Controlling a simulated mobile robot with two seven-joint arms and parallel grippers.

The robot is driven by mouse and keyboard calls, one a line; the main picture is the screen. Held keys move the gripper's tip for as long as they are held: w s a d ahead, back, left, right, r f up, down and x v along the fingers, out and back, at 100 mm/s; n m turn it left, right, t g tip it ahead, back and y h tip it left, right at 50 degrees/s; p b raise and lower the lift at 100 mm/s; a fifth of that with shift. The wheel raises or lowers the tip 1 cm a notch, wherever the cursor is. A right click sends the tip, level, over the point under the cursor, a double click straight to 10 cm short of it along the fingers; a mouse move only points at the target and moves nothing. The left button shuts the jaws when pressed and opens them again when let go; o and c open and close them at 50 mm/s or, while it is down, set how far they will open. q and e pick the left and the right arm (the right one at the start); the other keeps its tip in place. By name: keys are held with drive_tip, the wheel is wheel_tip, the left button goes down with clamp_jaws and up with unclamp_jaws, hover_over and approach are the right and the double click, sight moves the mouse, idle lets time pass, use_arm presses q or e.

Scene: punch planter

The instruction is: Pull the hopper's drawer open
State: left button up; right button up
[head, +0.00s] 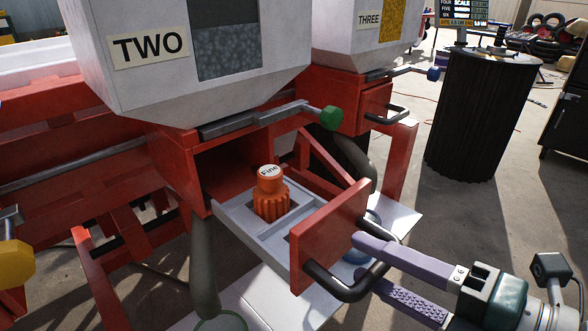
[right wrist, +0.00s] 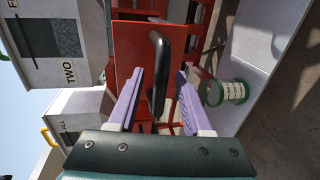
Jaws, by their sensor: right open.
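The hopper marked TWO (head: 200,60) is a white bin on a red frame. Its red-fronted drawer (head: 330,232) stands out of the frame, with its grey tray exposed. An orange ribbed piece with a cap marked Fine (head: 270,192) stands upright in the tray. The black bar handle (head: 345,288) is on the drawer front. My right gripper (head: 362,260) has purple fingers and is open at the handle. In the right wrist view the handle (right wrist: 158,75) shows between the spread fingers (right wrist: 160,84); contact cannot be told. My left gripper is out of view.
A green knob (head: 331,118) on a lever sits above the drawer. Hopper THREE (head: 365,30) stands right, its drawer (head: 376,107) shut. A white board (head: 400,213) lies below; a green-rimmed container (right wrist: 228,92) shows there. A black drum (head: 478,115) stands behind. A yellow knob (head: 15,263) is left.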

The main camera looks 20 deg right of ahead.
drive_tip(key=p+v, duration=0.3)
drive_tip(key=v, duration=0.7)
drive_tip(key=shift+r, duration=0.1)
drive_tip(key=w+a+r+m+g+h+p, duration=0.15)
drive_tip(key=r+m+p, duration=0.25)
drive_tip(key=r+p, duration=0.5)
drive_tip(key=w+a+r+m+g+h+p, duration=0.1)
drive_tip(key=w+r+m+g+h+p, duration=0.15)
drive_tip(key=r+m+p, duration=0.55)
drive_tip(key=s+r+m+g+p, duration=0.2)
drive_tip(key=r+p, duration=1.7)
drive_tip(key=s+r+m+g+p, duration=0.2)
drive_tip(key=r+m+p, duration=0.1)
drive_tip(key=r+p, duration=1.6)
drive_tip(key=s+a+r+m+g+h+p, duration=0.1)
drive_tip(key=s+r+m+g+p, duration=0.1)
drive_tip(key=r+p, duration=1.7)
drive_tip(key=shift+s+r+m+g+p, duration=0.2)
drive_tip(key=shift+r+m+g+p, duration=0.25)
drive_tip(key=shift+p, duration=0.4)
